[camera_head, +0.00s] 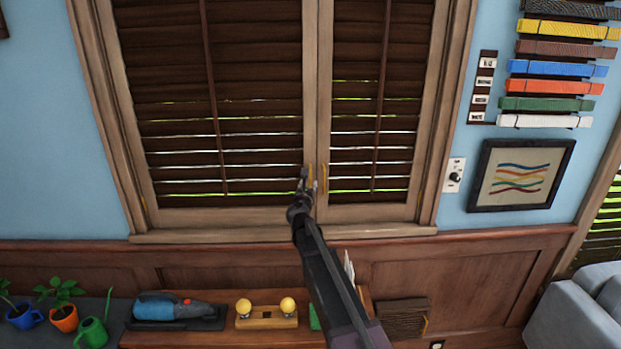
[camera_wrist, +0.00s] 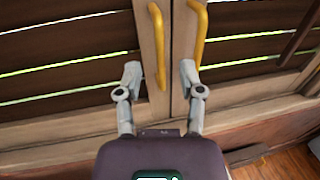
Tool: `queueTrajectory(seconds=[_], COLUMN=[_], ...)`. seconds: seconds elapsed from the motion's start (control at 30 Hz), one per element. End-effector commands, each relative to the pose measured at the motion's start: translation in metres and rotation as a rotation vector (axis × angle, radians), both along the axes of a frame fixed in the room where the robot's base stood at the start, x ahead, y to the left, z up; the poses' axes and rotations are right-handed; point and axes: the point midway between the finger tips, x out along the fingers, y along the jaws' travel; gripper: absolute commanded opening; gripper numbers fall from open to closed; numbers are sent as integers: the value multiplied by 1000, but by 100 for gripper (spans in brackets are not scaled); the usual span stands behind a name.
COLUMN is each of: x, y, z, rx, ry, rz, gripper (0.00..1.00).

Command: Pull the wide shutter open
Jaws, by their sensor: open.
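The wide shutter (camera_head: 225,110) is the left of two dark slatted shutters in a wooden window frame, and it looks closed. Its yellow bar handle (camera_wrist: 158,45) is upright on its right stile. The narrow shutter (camera_head: 375,100) is on the right, with its own yellow handle (camera_wrist: 199,35). My gripper (camera_wrist: 160,75) is open in front of the stiles. In the wrist view, the lower end of the wide shutter's handle appears between the two fingertips. I cannot tell how far apart in depth they are. In the head view, my gripper (camera_head: 308,180) partly hides the handles.
Below the window is a cabinet (camera_head: 240,338) with a blue handheld vacuum (camera_head: 170,307), a wooden stand with yellow knobs (camera_head: 266,316) and potted plants (camera_head: 64,300). A framed picture (camera_head: 521,175) and a dial switch (camera_head: 454,176) are on the wall at right.

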Motion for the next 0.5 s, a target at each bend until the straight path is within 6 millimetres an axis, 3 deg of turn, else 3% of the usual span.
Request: queueTrajectory(seconds=[0.2, 0.5], x=[35, 58], y=[-6, -11], z=[0, 0], rx=[0, 0], ry=[0, 0], rz=[1, 0], gripper=[50, 50])
